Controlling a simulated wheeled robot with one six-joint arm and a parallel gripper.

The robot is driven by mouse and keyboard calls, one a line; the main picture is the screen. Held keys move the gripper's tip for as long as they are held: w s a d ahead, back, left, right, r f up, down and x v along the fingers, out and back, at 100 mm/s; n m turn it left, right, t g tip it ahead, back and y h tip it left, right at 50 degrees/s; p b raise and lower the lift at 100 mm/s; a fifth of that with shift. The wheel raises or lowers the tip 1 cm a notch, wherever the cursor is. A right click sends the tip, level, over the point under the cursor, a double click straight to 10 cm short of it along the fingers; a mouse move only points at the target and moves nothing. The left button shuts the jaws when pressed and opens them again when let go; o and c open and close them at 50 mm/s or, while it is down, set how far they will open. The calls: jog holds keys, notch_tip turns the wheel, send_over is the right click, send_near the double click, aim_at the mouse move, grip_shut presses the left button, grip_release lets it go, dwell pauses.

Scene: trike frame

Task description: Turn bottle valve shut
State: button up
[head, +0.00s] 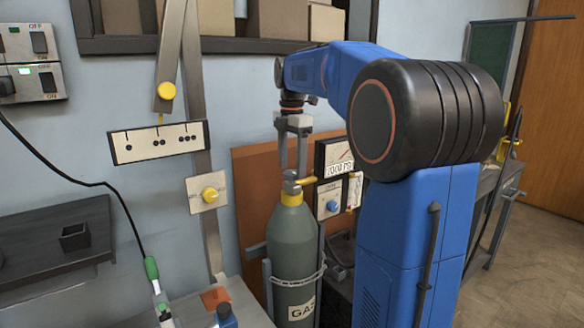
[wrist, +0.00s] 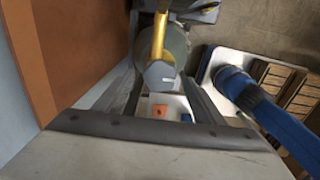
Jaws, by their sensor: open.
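The gas bottle (head: 292,240) stands upright, green-grey with a yellow neck and a "GAS" label, and a chain runs around it. Its grey valve (head: 291,186) sits on top, with a yellow lever (head: 305,181) pointing right in the head view. My gripper (head: 292,172) points down at the valve from above, open. In the wrist view the valve's grey end (wrist: 158,75) shows between the two fingers of my gripper (wrist: 160,80), with the yellow lever (wrist: 160,38) running up from it. I cannot tell whether the fingers touch the valve.
A gauge box (head: 335,158) and a panel with a blue knob (head: 333,206) stand close right of the bottle. An orange-brown board (head: 250,190) is behind it. A yellow-knob plate (head: 209,193) is on the wall at left. A shelf (head: 225,44) runs above.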

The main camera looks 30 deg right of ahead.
jog(key=shift+f, duration=0.65)
jog(key=c, duration=1.1)
jog(key=shift+o, duration=0.3)
